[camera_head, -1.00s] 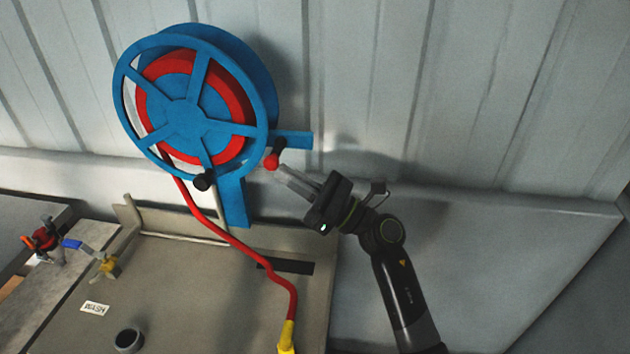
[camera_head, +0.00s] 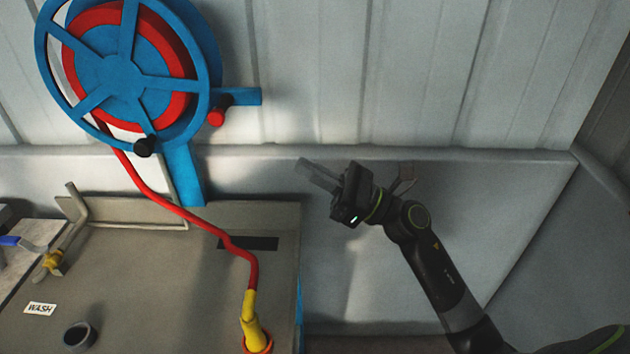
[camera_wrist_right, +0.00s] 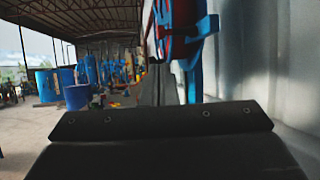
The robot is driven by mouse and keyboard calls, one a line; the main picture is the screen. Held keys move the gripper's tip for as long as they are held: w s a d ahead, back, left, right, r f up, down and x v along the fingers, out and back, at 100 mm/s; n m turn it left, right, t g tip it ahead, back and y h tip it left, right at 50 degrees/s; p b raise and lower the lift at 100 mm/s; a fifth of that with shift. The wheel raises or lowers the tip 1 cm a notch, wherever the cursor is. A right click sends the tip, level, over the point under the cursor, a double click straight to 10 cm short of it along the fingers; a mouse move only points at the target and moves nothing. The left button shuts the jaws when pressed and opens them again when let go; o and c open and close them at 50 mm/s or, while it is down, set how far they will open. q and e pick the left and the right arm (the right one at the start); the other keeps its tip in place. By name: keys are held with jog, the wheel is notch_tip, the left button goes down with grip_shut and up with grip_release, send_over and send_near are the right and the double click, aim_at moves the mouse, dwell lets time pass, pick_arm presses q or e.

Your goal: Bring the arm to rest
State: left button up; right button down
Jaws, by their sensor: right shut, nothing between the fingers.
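My right gripper (camera_head: 318,174) is in the air in front of the grey wall, right of the blue and red hose reel in the head view. Its fingers are together, pointing up and left, with nothing between them. They are apart from the reel and its red knob. My right arm (camera_head: 435,265) comes in from the lower right, bent at the wrist. In the right wrist view the dark gripper body fills the lower part and the fingertips do not show. My left gripper is not in view.
The hose reel (camera_head: 122,78) has a red knob (camera_head: 217,116) and a black handle (camera_head: 144,146). A red hose (camera_head: 190,215) runs down to a yellow nozzle (camera_head: 251,320) at the grey bench (camera_head: 150,275). A yellow valve (camera_head: 52,260) is at left. Space around my right gripper is clear.

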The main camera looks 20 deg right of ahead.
jog(key=shift+d+f, duration=0.1)
jog(key=shift+d, duration=0.05)
dwell(0.4)
